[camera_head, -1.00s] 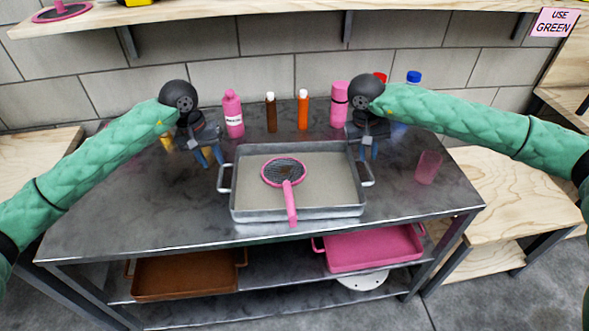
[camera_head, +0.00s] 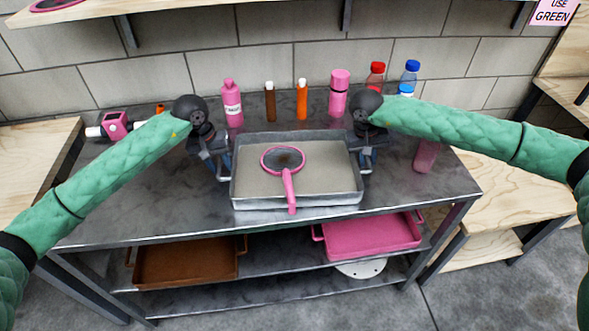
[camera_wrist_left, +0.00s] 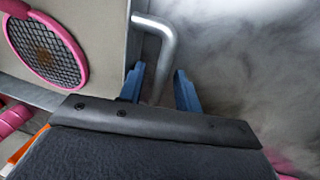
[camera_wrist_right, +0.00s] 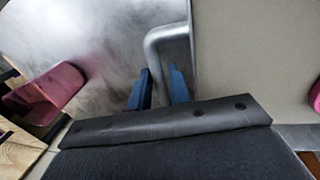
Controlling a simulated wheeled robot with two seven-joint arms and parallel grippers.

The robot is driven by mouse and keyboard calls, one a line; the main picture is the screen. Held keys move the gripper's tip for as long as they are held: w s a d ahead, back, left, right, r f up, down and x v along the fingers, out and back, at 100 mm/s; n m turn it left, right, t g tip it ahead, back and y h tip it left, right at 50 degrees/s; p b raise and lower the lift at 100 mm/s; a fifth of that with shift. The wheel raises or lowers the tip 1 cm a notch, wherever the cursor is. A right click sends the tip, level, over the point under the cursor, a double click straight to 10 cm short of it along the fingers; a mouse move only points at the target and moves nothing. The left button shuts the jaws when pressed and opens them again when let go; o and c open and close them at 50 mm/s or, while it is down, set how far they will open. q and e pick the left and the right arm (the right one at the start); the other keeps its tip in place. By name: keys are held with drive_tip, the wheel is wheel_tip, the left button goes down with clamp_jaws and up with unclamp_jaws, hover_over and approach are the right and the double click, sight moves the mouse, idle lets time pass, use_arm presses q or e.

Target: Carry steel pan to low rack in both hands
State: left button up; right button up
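The steel pan (camera_head: 246,197) is a grey rectangular tray with a loop handle at each end, resting on the metal table. A pink-rimmed mesh strainer (camera_head: 290,185) lies inside it. My left gripper (camera_head: 226,168) is at the pan's left end. In the left wrist view its blue fingers (camera_wrist_left: 159,85) stand apart on both sides of the left handle (camera_wrist_left: 165,45), with gaps beside the bar. My right gripper (camera_head: 367,160) is at the right end. In the right wrist view its fingers (camera_wrist_right: 160,80) are close together against the right handle (camera_wrist_right: 158,40).
Bottles (camera_head: 302,100) stand along the wall behind the pan. A pink cup (camera_head: 426,156) is on the table at right. The lower shelf (camera_head: 284,262) holds a brown tray (camera_head: 186,267) and a pink tray (camera_head: 372,238). Wooden units flank the table.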

use_arm(q)
drive_tip(key=shift+f, duration=0.2)
use_arm(e)
drive_tip(key=shift+s+f, duration=0.1)
drive_tip(key=shift+f, duration=0.1)
use_arm(q)
drive_tip(key=shift+c, duration=0.4)
use_arm(e)
drive_tip(key=shift+c, duration=0.5)
use_arm(q)
drive_tip(key=c, duration=0.4)
use_arm(e)
clamp_jaws()
use_arm(q)
clamp_jaws()
